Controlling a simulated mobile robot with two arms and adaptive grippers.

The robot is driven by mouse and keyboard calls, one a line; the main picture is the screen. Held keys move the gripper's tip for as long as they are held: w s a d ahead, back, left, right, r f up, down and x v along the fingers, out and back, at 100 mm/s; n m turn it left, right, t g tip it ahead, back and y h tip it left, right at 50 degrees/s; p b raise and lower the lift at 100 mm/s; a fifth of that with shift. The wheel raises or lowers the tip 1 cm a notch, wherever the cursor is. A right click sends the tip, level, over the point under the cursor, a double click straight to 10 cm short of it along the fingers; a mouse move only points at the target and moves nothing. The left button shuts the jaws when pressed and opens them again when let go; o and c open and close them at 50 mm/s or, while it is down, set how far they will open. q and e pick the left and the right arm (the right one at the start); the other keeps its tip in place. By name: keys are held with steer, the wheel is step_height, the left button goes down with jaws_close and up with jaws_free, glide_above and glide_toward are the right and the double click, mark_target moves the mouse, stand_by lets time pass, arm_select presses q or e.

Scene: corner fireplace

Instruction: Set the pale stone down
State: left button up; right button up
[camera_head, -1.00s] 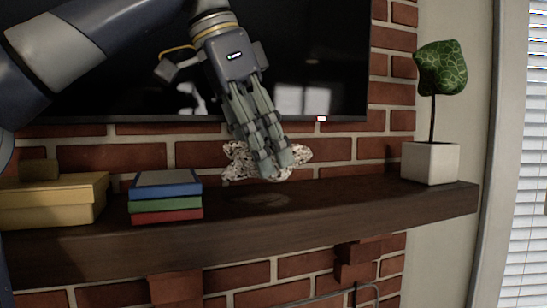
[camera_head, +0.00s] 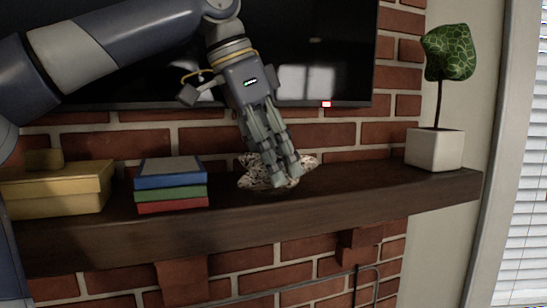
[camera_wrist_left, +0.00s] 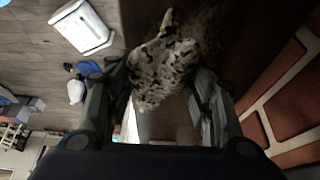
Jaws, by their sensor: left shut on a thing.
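The pale stone (camera_head: 253,176) is a jagged, cream-coloured piece with dark speckles. My left gripper (camera_head: 280,176) comes down from above and is shut on it. In the head view the stone is at the surface of the dark wooden mantel shelf (camera_head: 345,193), right of the stacked books; I cannot tell whether its underside touches the wood. The left wrist view shows the stone (camera_wrist_left: 162,70) between the two fingers. The fingers hide its middle in the head view. My right gripper is not in view.
Blue, green and red books (camera_head: 171,183) are stacked left of the stone. A yellow box (camera_head: 60,192) stands at the far left. A plant in a white pot (camera_head: 434,150) stands at the right end. The shelf between stone and pot is clear. A black screen (camera_head: 330,60) hangs behind.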

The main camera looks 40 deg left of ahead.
arm_select(q)
steer(key=o, duration=1.6)
steer(key=shift+o, duration=0.2)
steer(key=v, duration=1.2)
steer(key=shift+f, duration=0.1)
